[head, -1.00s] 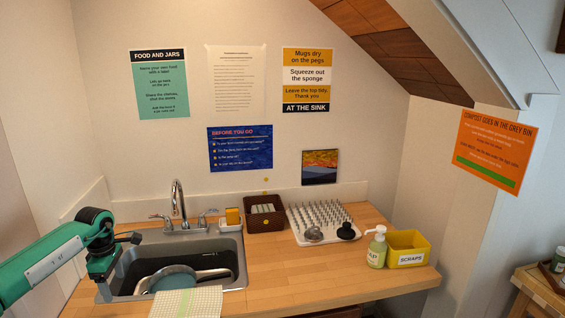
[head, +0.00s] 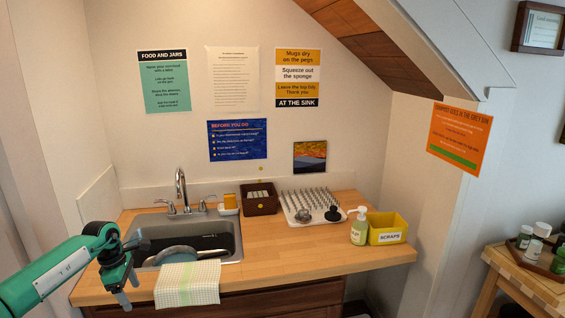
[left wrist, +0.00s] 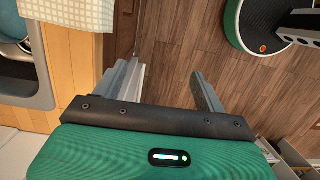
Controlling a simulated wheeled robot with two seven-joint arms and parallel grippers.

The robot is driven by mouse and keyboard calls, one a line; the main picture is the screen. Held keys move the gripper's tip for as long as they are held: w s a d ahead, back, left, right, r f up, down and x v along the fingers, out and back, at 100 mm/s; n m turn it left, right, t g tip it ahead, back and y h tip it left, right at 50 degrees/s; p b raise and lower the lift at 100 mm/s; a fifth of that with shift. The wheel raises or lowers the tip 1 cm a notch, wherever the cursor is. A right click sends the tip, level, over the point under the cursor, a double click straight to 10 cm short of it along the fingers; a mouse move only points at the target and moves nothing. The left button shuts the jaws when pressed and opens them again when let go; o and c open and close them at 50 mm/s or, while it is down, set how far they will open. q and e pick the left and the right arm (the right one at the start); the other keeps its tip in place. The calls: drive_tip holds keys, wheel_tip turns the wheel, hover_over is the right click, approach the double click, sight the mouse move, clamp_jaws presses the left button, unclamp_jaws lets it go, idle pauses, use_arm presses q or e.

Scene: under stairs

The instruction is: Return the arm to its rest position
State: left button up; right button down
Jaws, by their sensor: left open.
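My left arm is green and comes in from the left in the head view. Its gripper (head: 122,288) hangs over the front left edge of the counter, left of the checked cloth. In the left wrist view the two grey fingers of the left gripper (left wrist: 165,85) stand apart with nothing between them, over the wooden floor. My right gripper is in neither view.
The wooden counter (head: 290,245) holds a sink (head: 226,262) with a pan, and a cloth (head: 188,284) over its front edge. A peg rack (head: 290,218), soap bottle (head: 359,227) and yellow scraps bin (head: 398,227) stand right. A side table (head: 530,284) is at far right.

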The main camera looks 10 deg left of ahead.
use_arm(q)
drive_tip(key=w+d+f+n+t+h, duration=0.2)
drive_tip(key=d+f+n+t+h, duration=0.2)
drive_tip(key=d+f+n+h, duration=0.85)
drive_tip(key=s+d+f+n+t+y, duration=0.35)
drive_tip(key=f+n, duration=0.25)
drive_tip(key=f, duration=0.4)
drive_tip(key=s+d+f+n+t+y, duration=0.2)
drive_tip(key=s+d+f+n+y, duration=0.15)
drive_tip(key=f+n, duration=0.45)
drive_tip(key=s+f+n+g+y, duration=0.2)
drive_tip(key=s+f+n+y, duration=0.4)
drive_tip(key=s+f+n, duration=1.25)
drive_tip(key=s+d+f+n+g, duration=0.1)
drive_tip(key=s+f, duration=0.3)
drive_tip(key=s, duration=0.7)
drive_tip(key=s+d+f+n+g+y, duration=0.1)
drive_tip(key=s+d+f+g, duration=0.1)
drive_tip(key=s, duration=0.9)
drive_tip(key=s+d+f+g, duration=0.1)
drive_tip(key=s+f+g, duration=0.3)
drive_tip(key=s, duration=0.8)
drive_tip(key=shift+d+f+n, duration=0.15)
drive_tip(key=shift+f+n, duration=0.25)
drive_tip(key=shift+f, duration=0.5)
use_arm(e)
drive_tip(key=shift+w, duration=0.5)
